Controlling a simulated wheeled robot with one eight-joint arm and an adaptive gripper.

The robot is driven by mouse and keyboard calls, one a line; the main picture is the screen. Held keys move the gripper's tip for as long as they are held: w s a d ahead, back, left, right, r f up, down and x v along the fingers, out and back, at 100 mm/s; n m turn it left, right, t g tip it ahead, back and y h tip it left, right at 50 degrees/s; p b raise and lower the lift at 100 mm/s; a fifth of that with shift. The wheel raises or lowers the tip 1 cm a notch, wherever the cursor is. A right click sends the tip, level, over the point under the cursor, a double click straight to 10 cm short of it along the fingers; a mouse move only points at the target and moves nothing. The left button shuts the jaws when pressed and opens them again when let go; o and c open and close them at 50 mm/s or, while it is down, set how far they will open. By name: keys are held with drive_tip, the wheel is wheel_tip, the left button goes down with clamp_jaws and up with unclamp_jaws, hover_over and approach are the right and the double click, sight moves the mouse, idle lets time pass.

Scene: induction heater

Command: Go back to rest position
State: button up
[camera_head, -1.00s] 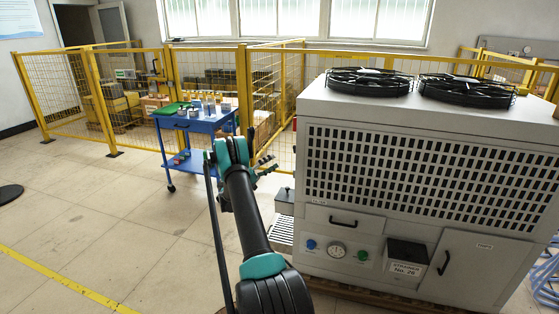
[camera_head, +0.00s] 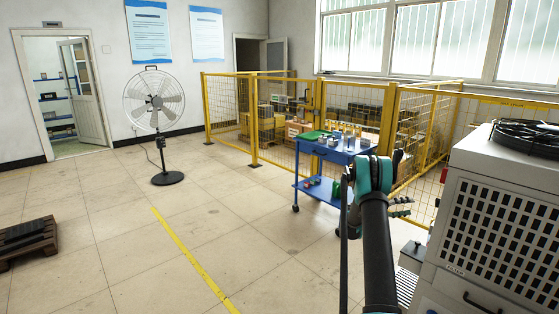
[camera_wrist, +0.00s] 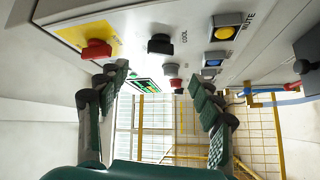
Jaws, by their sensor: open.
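My gripper (camera_wrist: 158,85) is open in the wrist view, with its two green-padded fingers apart and nothing visible between them. Beyond and above the fingers is a light grey control panel (camera_wrist: 140,18). It carries a red knob (camera_wrist: 97,48) on a yellow plate, a black knob (camera_wrist: 160,43), a yellow button (camera_wrist: 226,33), a blue button (camera_wrist: 212,60) and a red button (camera_wrist: 176,83). The left finger shows close below the red knob; I cannot tell whether they touch. In the head view, my gripper (camera_head: 400,207) shows only partly, behind my arm.
The large grey machine (camera_head: 500,220) stands at the right. A blue cart (camera_head: 330,192) with several small items stands behind my arm, before a yellow fence (camera_head: 230,110). A fan (camera_head: 155,100) and a pallet (camera_head: 30,243) are at the left. The floor between is clear.

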drive_tip(key=s+a+r+n+t+y, duration=0.2)
drive_tip(key=s+a+r+y, duration=0.2)
drive_tip(key=s+a+y, duration=0.15)
drive_tip(key=s+a+f+n+t+y, duration=0.1)
drive_tip(key=s+a+y, duration=0.6)
drive_tip(key=s+a, duration=0.9)
drive_tip(key=s+a+f+n+t+y, duration=0.2)
drive_tip(key=s+a+f+y, duration=0.3)
drive_tip(key=s+a, duration=1.1)
drive_tip(key=s+t+y, duration=0.1)
drive_tip(key=s+y, duration=0.1)
drive_tip(key=shift+s+a+f, duration=0.2)
drive_tip(key=shift+s+a, duration=0.1)
drive_tip(key=shift+a, duration=0.1)
